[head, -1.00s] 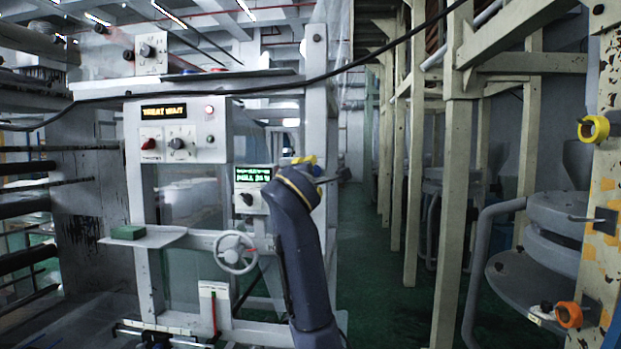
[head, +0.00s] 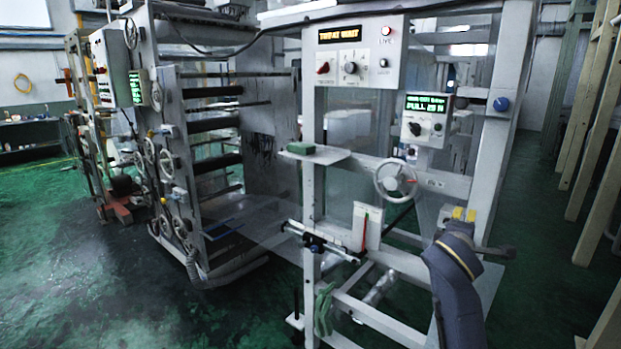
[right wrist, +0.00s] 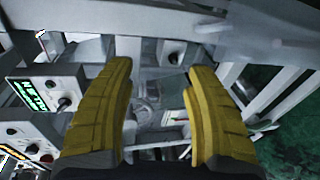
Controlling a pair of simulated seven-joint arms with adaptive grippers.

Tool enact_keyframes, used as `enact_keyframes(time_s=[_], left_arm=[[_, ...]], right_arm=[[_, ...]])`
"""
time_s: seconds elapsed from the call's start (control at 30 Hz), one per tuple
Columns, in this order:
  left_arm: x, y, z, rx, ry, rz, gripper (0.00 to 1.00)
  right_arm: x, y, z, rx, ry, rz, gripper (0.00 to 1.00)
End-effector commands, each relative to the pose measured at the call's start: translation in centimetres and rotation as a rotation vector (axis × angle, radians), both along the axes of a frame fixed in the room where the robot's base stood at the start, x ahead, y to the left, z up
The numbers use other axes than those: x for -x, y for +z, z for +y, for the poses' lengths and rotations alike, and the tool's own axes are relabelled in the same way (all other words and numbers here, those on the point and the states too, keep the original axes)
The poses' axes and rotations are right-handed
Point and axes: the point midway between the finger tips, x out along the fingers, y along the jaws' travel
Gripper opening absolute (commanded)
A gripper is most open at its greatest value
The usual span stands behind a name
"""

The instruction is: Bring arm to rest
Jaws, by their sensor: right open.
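My right arm rises from the bottom right in the head view. Its gripper (head: 463,213), with yellow fingers, is right of and below the grey handwheel (head: 395,178) in the picture. In the right wrist view the two yellow fingers of the right gripper (right wrist: 160,75) stand wide apart with nothing held between them. Frame bars and a control box show beyond them. I cannot tell whether the arm touches the machine frame. My left gripper is not in view.
The grey machine frame (head: 312,215) carries a control panel (head: 352,54), a second box with a green display (head: 427,118) and a shelf with a green block (head: 300,148). A roller machine (head: 215,130) stands left. Green floor (head: 60,220) is open at left.

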Motion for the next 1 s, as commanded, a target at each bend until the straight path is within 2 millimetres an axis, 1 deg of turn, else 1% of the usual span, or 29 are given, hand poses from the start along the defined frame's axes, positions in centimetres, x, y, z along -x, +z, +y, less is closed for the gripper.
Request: enact_keyframes(time_s=[0.03, 0.07, 0.1, 0.17, 0.2, 0.27, 0.3, 0.37, 0.4, 0.47, 0.5, 0.57, 0.6, 0.67, 0.7, 0.77, 0.8, 0.9, 1.0], left_arm=[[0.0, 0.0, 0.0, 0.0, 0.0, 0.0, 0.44], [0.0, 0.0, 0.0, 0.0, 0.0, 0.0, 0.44], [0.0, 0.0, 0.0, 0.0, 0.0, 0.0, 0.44], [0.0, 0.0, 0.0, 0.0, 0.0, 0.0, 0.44], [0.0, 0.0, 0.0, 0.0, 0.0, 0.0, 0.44], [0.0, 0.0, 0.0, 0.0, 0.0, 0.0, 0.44], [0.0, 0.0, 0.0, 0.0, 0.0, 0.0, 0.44], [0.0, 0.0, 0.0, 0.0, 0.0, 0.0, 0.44], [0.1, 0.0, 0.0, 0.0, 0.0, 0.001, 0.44], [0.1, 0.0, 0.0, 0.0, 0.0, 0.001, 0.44], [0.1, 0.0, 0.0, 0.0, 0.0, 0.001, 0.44], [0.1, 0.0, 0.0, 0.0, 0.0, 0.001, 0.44], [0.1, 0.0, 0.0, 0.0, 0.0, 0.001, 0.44], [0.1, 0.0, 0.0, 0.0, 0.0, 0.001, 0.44], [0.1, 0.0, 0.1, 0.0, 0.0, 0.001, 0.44], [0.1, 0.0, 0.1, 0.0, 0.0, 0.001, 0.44], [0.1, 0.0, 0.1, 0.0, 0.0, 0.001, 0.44], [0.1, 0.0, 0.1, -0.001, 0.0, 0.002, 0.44], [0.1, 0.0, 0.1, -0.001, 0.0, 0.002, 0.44]], right_arm=[[0.9, -2.9, 0.3, -0.022, 0.003, 0.019, 0.54], [1.4, -4.3, 0.4, -0.037, 0.005, 0.026, 0.54], [2.1, -6.2, 0.7, -0.057, 0.007, 0.034, 0.54], [3.4, -8.9, 1.0, -0.088, 0.007, 0.048, 0.54], [4.3, -10.7, 1.2, -0.109, 0.007, 0.058, 0.54], [5.7, -13.3, 1.5, -0.14, 0.007, 0.072, 0.54], [6.8, -15.0, 1.7, -0.161, 0.006, 0.082, 0.54], [8.4, -17.5, 2.1, -0.192, 0.003, 0.097, 0.54], [9.6, -19.1, 2.3, -0.214, 0.001, 0.107, 0.54], [11.4, -21.3, 2.6, -0.246, -0.003, 0.121, 0.54], [12.7, -22.7, 2.8, -0.269, -0.008, 0.132, 0.54], [14.7, -24.8, 3.1, -0.3, -0.015, 0.147, 0.54], [16.1, -26.1, 3.3, -0.323, -0.02, 0.157, 0.54], [18.2, -27.9, 3.6, -0.356, -0.029, 0.172, 0.54], [19.7, -29.1, 3.8, -0.378, -0.037, 0.183, 0.54], [21.9, -30.7, 4.1, -0.411, -0.048, 0.198, 0.54], [23.4, -31.7, 4.3, -0.433, -0.056, 0.208, 0.54], [27.1, -33.8, 4.8, -0.485, -0.079, 0.232, 0.54], [29.9, -35.1, 5.1, -0.526, -0.098, 0.248, 0.54]])
